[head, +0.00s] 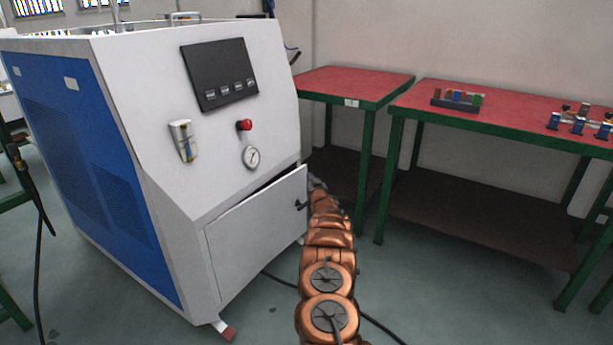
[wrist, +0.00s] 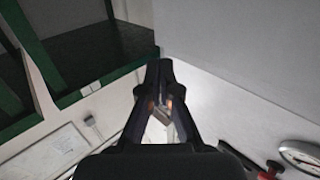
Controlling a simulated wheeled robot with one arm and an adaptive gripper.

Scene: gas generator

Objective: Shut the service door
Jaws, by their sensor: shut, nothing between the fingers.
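The service door (head: 258,241) is a pale panel low on the front of the white and blue generator (head: 215,130). It stands slightly ajar, with a dark gap along its top toward the right. A black handle (head: 301,204) sits near its right edge. My gripper (head: 314,181) is just beyond that edge in the head view, small and partly hidden by my copper arm. In the wrist view my gripper (wrist: 159,68) is shut and empty, its black fingers together. A plain grey surface there, likely the door (wrist: 245,30), lies close by. I cannot tell whether they touch.
A gauge (head: 251,157) and red knob (head: 244,125) are above the door. Red-topped green tables (head: 350,84) stand to the right, holding a small rack (head: 457,99). A black cable (head: 375,322) lies on the floor.

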